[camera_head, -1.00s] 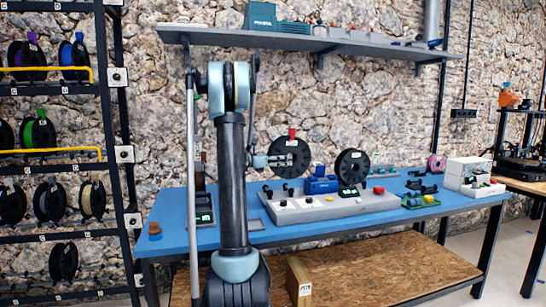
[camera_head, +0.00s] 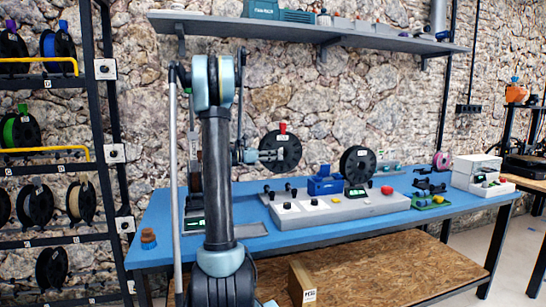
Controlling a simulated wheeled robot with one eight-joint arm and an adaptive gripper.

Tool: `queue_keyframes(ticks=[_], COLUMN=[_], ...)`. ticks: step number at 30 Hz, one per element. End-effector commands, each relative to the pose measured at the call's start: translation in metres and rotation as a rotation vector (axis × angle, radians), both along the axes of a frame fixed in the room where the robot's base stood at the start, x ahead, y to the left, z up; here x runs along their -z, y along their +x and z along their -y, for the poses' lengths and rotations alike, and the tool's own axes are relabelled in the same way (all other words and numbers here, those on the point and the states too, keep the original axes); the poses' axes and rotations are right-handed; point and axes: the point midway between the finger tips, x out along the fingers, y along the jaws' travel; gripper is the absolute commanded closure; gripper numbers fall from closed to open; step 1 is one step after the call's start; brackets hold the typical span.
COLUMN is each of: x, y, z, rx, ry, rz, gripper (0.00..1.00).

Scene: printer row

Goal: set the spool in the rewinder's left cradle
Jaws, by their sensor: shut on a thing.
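A dark spool (camera_head: 280,158) with a red tab on top is held upright in the air by my gripper (camera_head: 262,156). My gripper reaches it from the left and is shut on it; the fingertips are small and partly hard to see. The rewinder (camera_head: 335,208) is a long grey base on the blue bench, with knobs on its front. Its left cradle (camera_head: 289,189) shows as small black supports at the left end, below the held spool, with no spool in it. A second dark spool (camera_head: 357,167) stands at the rewinder's right side.
A blue block (camera_head: 325,183) sits mid-rewinder. A shelf (camera_head: 310,30) hangs above the blue bench (camera_head: 275,238). A spool rack (camera_head: 110,150) stands left. A small device (camera_head: 430,192) and a white box (camera_head: 475,172) are at right. My arm hides part of the bench.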

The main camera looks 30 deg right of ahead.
Motion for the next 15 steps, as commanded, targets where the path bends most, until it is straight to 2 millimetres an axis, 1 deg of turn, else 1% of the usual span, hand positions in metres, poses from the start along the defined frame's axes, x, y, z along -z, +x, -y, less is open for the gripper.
queue_keyframes(ticks=[8,15], x=[0.004,0.023], y=[-0.002,-0.002], z=[0.004,0.004], rx=[0.005,0.005], ry=[-0.001,-0.001], rz=[0.000,0.000], gripper=[1.00,1.00])
